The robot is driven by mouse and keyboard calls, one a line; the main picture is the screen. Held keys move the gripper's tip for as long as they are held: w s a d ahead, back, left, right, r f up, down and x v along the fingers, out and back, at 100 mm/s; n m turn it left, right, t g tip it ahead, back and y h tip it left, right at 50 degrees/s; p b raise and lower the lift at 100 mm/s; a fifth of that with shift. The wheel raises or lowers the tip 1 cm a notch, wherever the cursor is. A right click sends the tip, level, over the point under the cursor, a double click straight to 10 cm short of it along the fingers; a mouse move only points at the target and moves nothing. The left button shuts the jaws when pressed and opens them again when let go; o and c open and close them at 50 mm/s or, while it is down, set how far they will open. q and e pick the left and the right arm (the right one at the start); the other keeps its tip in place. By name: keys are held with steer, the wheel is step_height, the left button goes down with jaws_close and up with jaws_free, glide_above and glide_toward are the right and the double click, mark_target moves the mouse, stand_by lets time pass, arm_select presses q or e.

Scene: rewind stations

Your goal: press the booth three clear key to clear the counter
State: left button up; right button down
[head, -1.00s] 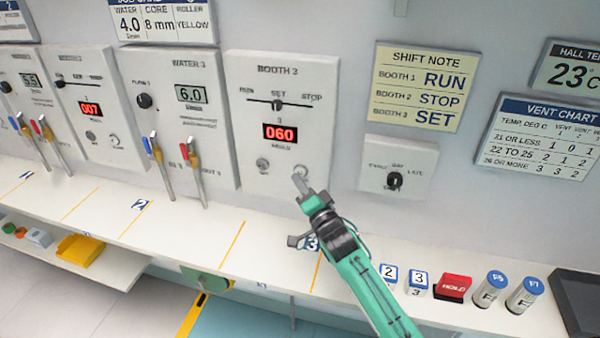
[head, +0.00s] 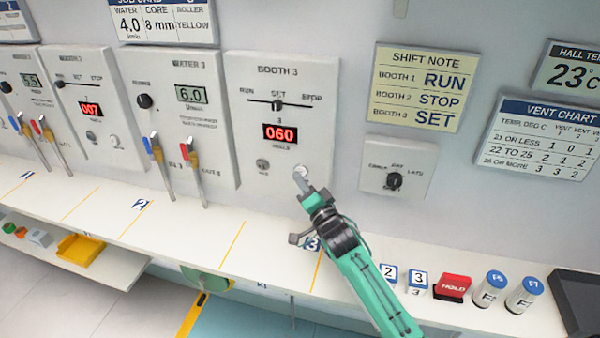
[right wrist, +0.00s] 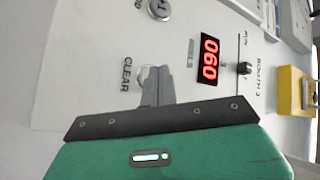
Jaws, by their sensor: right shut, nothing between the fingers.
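The booth 3 panel (head: 258,100) is a pale wall box with a selector at SET and a red counter (head: 280,133) reading 060. Its round clear key (head: 300,171) is at the lower right of the panel. My right gripper (head: 301,183) is shut and empty, with its fingertips at the lower edge of the key. In the right wrist view the grey fingertips (right wrist: 159,76) partly cover the pale key (right wrist: 143,73) beside the word CLEAR. I cannot tell whether they touch it. The counter (right wrist: 209,60) shows 060 there too. My left gripper is not in view.
A second round key (head: 263,165) is left of the clear key. The water panel (head: 188,110) with levers stands to the left, a small dial box (head: 398,168) to the right. A white shelf (head: 190,225) runs below, with a red HOLD block (head: 453,287) and several small items.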

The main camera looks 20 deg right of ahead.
steer(key=shift+w+d, duration=0.25)
steer(key=shift+w, duration=0.1)
stand_by(0.4)
steer(key=shift+s+a, duration=0.1)
steer(key=shift+s, duration=0.05)
steer(key=shift+s+a+p, duration=0.35)
steer(key=shift+s, duration=0.2)
stand_by(0.3)
steer(key=s+a+p, duration=0.1)
steer(key=s, duration=0.1)
steer(key=s+a, duration=0.1)
steer(key=s, duration=0.1)
steer(key=shift+a+p, duration=0.4)
stand_by(0.5)
